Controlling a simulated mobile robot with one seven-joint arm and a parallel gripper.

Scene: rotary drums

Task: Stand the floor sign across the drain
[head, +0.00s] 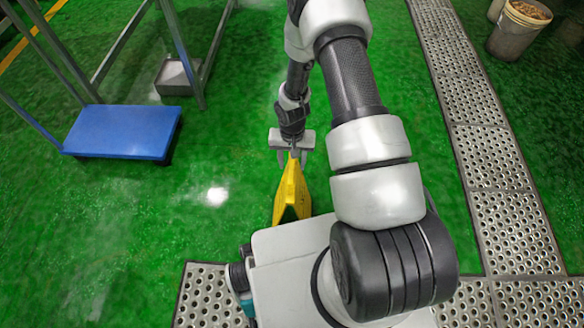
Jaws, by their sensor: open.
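A yellow floor sign (291,192) stands upright on the green floor in front of my base, its foot partly hidden by my base. My gripper (292,157) is at the top edge of the sign, with its fingers apart on either side of it. Whether the fingers touch the sign cannot be told. A perforated metal drain cover (492,170) runs along the right side, and another stretch of it (207,298) crosses the bottom, partly hidden by my base. The sign is on the bare floor, to the left of the right-hand drain.
A blue step (123,131) with a metal frame (190,60) stands at the left. A grey box (178,76) lies behind it. A bucket (515,32) with brownish contents stands at the top right, beyond the drain. Green floor between sign and drain is partly covered by my arm.

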